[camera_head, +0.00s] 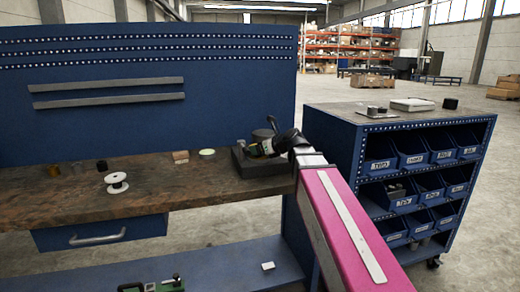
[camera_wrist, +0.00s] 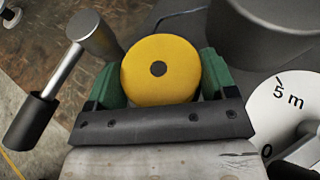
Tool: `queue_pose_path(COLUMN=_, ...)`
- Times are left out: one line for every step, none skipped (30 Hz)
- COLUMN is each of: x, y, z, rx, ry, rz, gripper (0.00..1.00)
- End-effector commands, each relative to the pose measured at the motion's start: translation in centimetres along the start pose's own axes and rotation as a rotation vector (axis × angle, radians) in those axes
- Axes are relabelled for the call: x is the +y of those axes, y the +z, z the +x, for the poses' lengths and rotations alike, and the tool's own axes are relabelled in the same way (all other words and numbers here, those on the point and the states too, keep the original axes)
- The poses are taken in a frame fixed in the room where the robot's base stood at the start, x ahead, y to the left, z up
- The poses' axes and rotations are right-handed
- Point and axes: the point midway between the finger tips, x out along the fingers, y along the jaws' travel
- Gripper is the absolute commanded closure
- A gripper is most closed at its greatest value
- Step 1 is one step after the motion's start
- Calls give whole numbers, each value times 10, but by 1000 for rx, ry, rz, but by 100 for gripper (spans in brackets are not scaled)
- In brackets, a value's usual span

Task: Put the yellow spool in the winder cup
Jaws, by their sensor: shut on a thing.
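My gripper (camera_wrist: 160,82) is shut on the yellow spool (camera_wrist: 158,62), which sits between its two green fingers with the round face and dark centre hole towards the wrist camera. In the head view my gripper (camera_head: 264,147) is over the dark winder (camera_head: 250,168) at the right end of the bench, and the spool is too small and covered to make out clearly. In the wrist view a metal crank with a black grip (camera_wrist: 32,120) is at left and a white dial marked "5 m" (camera_wrist: 280,112) at right. The winder cup is not visible; whether the spool touches it cannot be told.
A white spool (camera_head: 117,182) stands on the wooden bench (camera_head: 170,192), with several small cylinders behind it. A brown block (camera_head: 180,156) and a pale disc (camera_head: 207,152) lie left of the winder. A blue bin cabinet (camera_head: 330,140) stands at right. The bench's middle front is clear.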

Motion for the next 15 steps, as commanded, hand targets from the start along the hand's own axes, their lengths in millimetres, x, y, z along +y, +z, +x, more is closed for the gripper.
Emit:
queue_pose_path(x=0, y=-1, z=0, rx=0, ry=0, rz=0, gripper=47)
queue_pose_path(x=0, y=-2, z=1, rx=0, ry=0, rz=1, gripper=47)
queue_pose_path(x=0, y=-2, z=1, rx=0, ry=0, rz=0, gripper=12)
queue_pose_path(x=0, y=-2, z=1, rx=0, ry=0, rz=0, gripper=3)
queue_pose_path(x=0, y=-2, z=1, rx=0, ry=0, rz=0, gripper=0)
queue_pose_path(x=0, y=-2, z=1, rx=0, ry=0, rz=0, gripper=0)
queue_pose_path(x=0, y=-2, z=1, rx=0, ry=0, rz=0, gripper=0)
queue_pose_path(x=0, y=-2, z=1, rx=0, ry=0, rz=0, gripper=0)
queue_pose_path(x=0, y=-2, z=1, rx=0, ry=0, rz=0, gripper=0)
queue_pose_path(x=0, y=-2, z=1, rx=0, ry=0, rz=0, gripper=0)
queue_pose_path(x=0, y=-1, z=1, rx=0, ry=0, rz=0, gripper=0)
queue_pose_path(x=0, y=-1, z=0, rx=0, ry=0, rz=0, gripper=0)
queue_pose_path(x=0, y=0, z=0, rx=0, ry=0, rz=0, gripper=0)
queue_pose_path(x=0, y=1, z=0, rx=0, ry=0, rz=-1, gripper=0)
queue_pose_path(x=0, y=0, z=-4, rx=0, ry=-1, rz=0, gripper=0)
